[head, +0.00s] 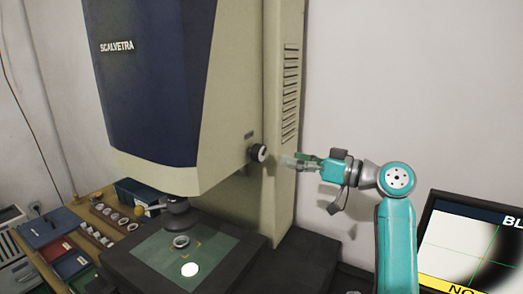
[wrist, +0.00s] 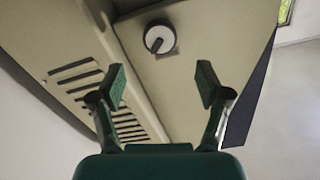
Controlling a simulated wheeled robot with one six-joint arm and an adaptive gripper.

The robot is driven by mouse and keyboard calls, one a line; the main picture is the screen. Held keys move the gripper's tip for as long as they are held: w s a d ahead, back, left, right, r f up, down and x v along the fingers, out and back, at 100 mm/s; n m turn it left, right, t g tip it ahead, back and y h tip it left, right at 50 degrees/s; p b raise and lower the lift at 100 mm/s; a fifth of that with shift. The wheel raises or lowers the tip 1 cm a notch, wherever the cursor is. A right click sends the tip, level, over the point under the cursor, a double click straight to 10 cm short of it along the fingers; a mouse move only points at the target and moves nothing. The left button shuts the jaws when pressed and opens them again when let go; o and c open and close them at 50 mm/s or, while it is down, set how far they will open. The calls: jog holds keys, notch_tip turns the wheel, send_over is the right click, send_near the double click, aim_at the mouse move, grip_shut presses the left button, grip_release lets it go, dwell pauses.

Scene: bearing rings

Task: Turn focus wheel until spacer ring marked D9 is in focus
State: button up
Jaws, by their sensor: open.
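The focus wheel (head: 258,153) is a black-rimmed knob with a pale face on the side of the tall Scalvetra machine (head: 235,120). My gripper (head: 286,162) is to the right of the wheel, apart from it. In the wrist view my gripper (wrist: 163,85) is open and empty, with its two green-padded fingers spread. The wheel (wrist: 159,38) shows beyond and between the fingertips, with a dark mark on its face. A ring (head: 181,241) stands on the green stage plate (head: 212,245) under the lens. I cannot read any marking on it.
A monitor (head: 470,245) at the lower right shows a dark blurred edge, a crosshair and a yellow bar with partly cut-off text. Several rings (head: 108,211) lie on a wooden bench at the left, near blue, red and green trays. The air around the wheel is clear.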

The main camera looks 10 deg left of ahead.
aim_at(264, 154)
jog(key=x, duration=1)
jog(key=shift+f, duration=0.1)
jog(key=c, duration=1.2)
